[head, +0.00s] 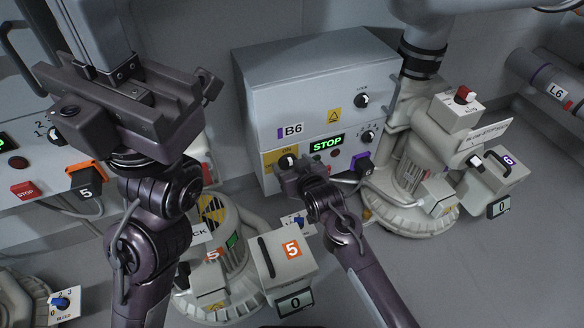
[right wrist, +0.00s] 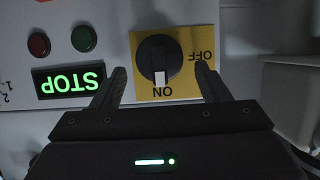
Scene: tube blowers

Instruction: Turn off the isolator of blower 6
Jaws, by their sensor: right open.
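The B6 cabinet (head: 318,85) stands at the centre of the head view. Its isolator is a black rotary knob (right wrist: 158,58) on a yellow plate (right wrist: 141,90) marked ON and OFF, upside down in the right wrist view. The knob's white mark is at ON. In the head view the knob (head: 287,160) is partly hidden by my right gripper (head: 297,170). That gripper (right wrist: 160,88) is open and empty, its fingertips on either side of the knob's lower end, with no visible contact. My left gripper (head: 125,100) is raised at upper left; its jaws are unclear.
A lit STOP display (head: 327,143) and small buttons sit beside the isolator. Blower 6 (head: 405,180) with its grey box (head: 490,180) stands to the right. Box 5 (head: 284,262) stands low in front, near my right forearm. Another cabinet (head: 25,165) is at the left.

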